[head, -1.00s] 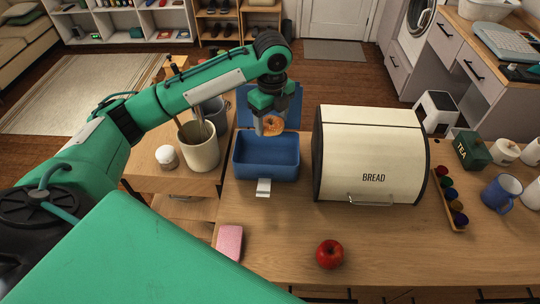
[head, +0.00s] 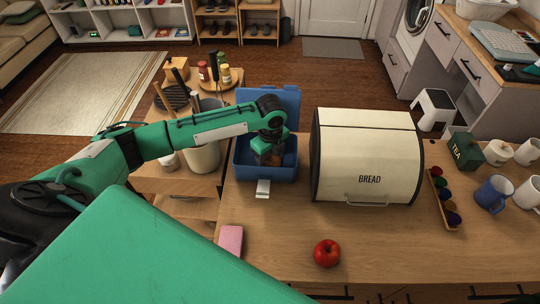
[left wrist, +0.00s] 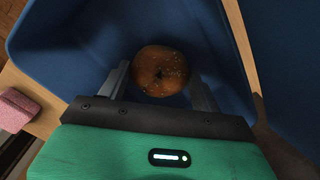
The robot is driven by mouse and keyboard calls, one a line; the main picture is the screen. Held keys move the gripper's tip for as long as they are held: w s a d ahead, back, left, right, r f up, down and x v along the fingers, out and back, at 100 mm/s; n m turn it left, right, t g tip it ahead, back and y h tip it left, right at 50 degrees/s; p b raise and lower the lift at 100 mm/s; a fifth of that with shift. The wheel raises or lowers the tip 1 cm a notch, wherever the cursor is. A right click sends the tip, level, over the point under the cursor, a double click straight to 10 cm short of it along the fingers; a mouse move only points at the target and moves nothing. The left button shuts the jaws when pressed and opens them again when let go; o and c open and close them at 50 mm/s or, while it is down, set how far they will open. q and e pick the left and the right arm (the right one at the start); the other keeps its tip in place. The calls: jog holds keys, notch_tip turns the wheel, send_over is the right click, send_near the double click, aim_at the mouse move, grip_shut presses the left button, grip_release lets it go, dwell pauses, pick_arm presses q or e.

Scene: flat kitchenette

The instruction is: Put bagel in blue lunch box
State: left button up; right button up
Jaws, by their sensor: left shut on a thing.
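The blue lunch box (head: 250,170) stands open on the counter, its lid (head: 280,100) raised at the back. My left gripper (head: 270,157) reaches down inside the box. It is shut on the bagel, which is mostly hidden in the head view. In the left wrist view the brown, seeded bagel (left wrist: 160,71) sits between the two fingers of my left gripper (left wrist: 162,82), with the blue box interior (left wrist: 75,35) around and below it. I cannot tell whether the bagel touches the box floor.
A cream bread box (head: 366,155) stands close to the right of the lunch box. A red apple (head: 327,253) and a pink sponge (head: 231,240) lie in front. A utensil crock (head: 203,157) is on the left. The front middle of the counter is mostly clear.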

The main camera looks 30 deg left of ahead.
pick_arm(q)
jog(key=shift+f, duration=0.15)
jog(key=o, duration=0.6)
notch_tip(320, 180, up, 12)
jog(key=b, duration=0.3)
jog(key=shift+d+r, duration=0.1)
jog(key=shift+r, duration=0.1)
